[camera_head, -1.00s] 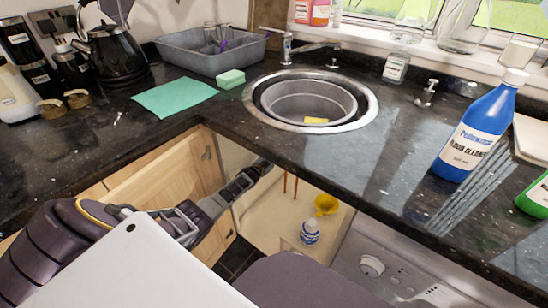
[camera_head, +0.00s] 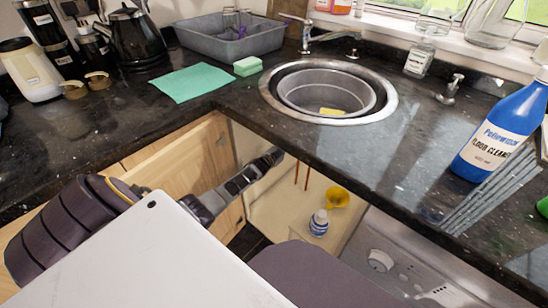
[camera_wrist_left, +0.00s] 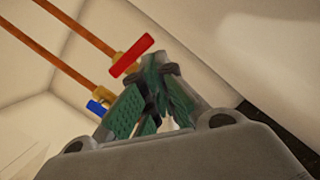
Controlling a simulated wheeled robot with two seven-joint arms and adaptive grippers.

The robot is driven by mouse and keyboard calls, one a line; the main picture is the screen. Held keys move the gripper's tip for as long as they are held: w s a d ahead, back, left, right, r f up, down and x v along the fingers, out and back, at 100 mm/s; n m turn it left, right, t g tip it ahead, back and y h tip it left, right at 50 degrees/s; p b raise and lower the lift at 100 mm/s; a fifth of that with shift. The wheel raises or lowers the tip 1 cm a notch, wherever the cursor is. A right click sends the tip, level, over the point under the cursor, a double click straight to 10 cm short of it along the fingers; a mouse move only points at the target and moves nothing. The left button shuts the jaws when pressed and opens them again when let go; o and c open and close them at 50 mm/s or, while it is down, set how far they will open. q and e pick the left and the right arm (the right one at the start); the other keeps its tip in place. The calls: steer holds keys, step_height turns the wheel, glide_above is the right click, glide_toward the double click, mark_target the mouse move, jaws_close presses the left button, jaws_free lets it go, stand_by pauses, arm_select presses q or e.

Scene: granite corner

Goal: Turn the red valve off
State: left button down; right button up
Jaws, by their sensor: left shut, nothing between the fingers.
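The red valve (camera_wrist_left: 132,55) shows in the left wrist view as a red lever on a brass fitting on a copper pipe (camera_wrist_left: 83,29). My left gripper (camera_wrist_left: 158,80) is shut and empty, its green-padded fingers just right of and below the red lever; I cannot tell whether they touch it. In the head view my left arm reaches into the open cupboard under the sink, and the gripper (camera_head: 275,156) is at the counter's edge, partly hidden. The red valve is hidden there; only the copper pipes (camera_head: 302,172) show. My right gripper is in neither view.
A blue valve (camera_wrist_left: 97,107) sits on a second pipe beside the red one. The cupboard door (camera_head: 185,160) stands left of my arm. A yellow funnel (camera_head: 337,197) and a white-and-blue bottle (camera_head: 319,223) stand on the cupboard floor. The counter edge overhangs the opening.

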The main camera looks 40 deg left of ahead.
arm_select(q)
steer(key=v, duration=0.9)
steer(key=shift+s, duration=0.3)
stand_by(0.5)
steer(key=c, duration=2.2)
jaws_free()
